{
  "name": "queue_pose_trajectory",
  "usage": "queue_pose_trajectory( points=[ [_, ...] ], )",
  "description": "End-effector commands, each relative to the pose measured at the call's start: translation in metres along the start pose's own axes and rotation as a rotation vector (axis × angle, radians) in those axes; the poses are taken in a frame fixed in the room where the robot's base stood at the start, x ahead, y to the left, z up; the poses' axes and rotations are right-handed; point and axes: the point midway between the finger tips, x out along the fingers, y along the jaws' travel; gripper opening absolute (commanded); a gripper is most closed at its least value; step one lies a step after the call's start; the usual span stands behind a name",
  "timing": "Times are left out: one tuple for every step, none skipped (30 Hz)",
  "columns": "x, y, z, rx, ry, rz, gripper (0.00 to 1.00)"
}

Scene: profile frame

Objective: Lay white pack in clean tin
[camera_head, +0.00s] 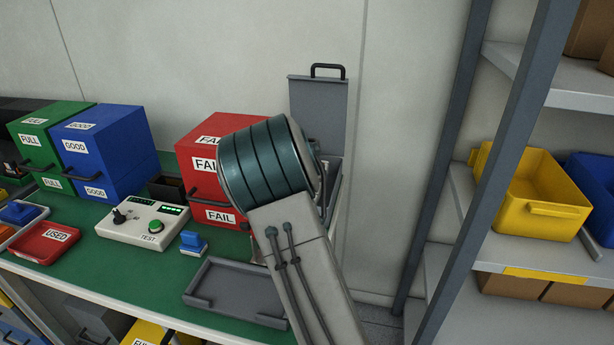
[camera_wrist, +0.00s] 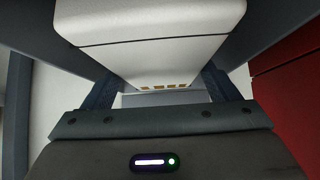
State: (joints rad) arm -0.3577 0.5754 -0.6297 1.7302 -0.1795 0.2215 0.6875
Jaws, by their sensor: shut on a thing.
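The white pack (camera_wrist: 155,50) fills the upper middle of the wrist view, with a row of small gold contacts on its near edge. My gripper (camera_wrist: 156,88) is shut on it, one dark finger at each side. In the head view my arm hides the gripper and the pack. No label reading clean shows, so I cannot tell which container is the clean tin. A red tray (camera_head: 38,250) marked USED lies at the left of the green bench. A grey box with a raised, handled lid (camera_head: 318,108) stands behind my arm, its inside mostly hidden.
A red FAIL box (camera_head: 190,160) stands just left of my arm. Blue GOOD (camera_head: 120,150) and green FULL (camera_head: 28,148) boxes stand further left. A tester (camera_head: 143,222) and grey tray (camera_head: 235,290) lie in front. A shelf with a yellow bin (camera_head: 530,190) is right.

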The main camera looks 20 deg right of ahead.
Motion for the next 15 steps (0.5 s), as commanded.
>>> queue_pose_trajectory(
  points=[
    [0.0012, -0.0002, 0.0005, 0.0, 0.003, -0.001, 0.42],
    [0.0017, -0.0002, 0.001, 0.0, 0.003, -0.001, 0.42],
    [0.0024, -0.0002, 0.0017, 0.0, 0.003, -0.001, 0.42],
    [0.0029, -0.0001, 0.0022, 0.001, 0.003, -0.001, 0.42],
    [0.0034, -0.0002, 0.0027, 0.0, 0.003, -0.001, 0.42],
    [0.0041, -0.0002, 0.0034, 0.0, 0.003, -0.001, 0.42],
    [0.0046, -0.0002, 0.0039, 0.001, 0.003, -0.001, 0.42],
    [0.0051, -0.0002, 0.0044, 0.0, 0.003, -0.001, 0.42],
    [0.0057, -0.0002, 0.0051, 0.0, 0.003, -0.001, 0.42],
    [0.0062, -0.0002, 0.0056, 0.001, 0.003, -0.001, 0.42],
    [0.0067, -0.0002, 0.0061, 0.0, 0.003, -0.001, 0.42],
    [0.0074, -0.0002, 0.0068, 0.0, 0.003, -0.001, 0.42],
    [0.0079, -0.0002, 0.0073, 0.0, 0.003, -0.001, 0.42],
    [0.0084, -0.0002, 0.0078, 0.0, 0.003, -0.001, 0.42],
    [0.0091, -0.0002, 0.0085, 0.0, 0.003, -0.001, 0.42]
  ],
)
